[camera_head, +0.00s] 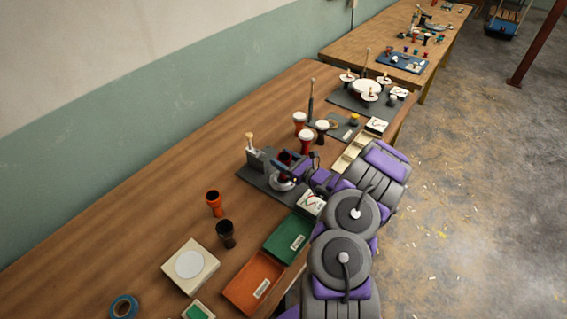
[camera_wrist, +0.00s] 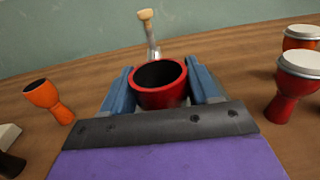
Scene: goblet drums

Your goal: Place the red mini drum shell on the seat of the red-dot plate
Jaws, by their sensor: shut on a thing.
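The red mini drum shell (camera_wrist: 160,92) is between the two blue fingers of my gripper (camera_wrist: 163,78) in the wrist view. Its dark open mouth faces up toward the camera. In the head view the red shell (camera_head: 285,157) shows small, above a dark grey plate (camera_head: 255,180) on the workbench. A round silvery piece (camera_head: 283,183) is on that plate below the shell. No red dot can be made out, and my arm hides part of the plate. The shell's lower end is hidden in the wrist view, so I cannot tell whether it touches anything.
A wooden-knobbed lever (camera_head: 250,138) stands at the plate's back edge. An orange shell (camera_head: 214,203) and a black shell (camera_head: 226,234) stand to the left. White-topped red drums (camera_head: 306,142) stand beyond. Green (camera_head: 288,240) and orange (camera_head: 253,284) trays lie in front. The back-left bench is clear.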

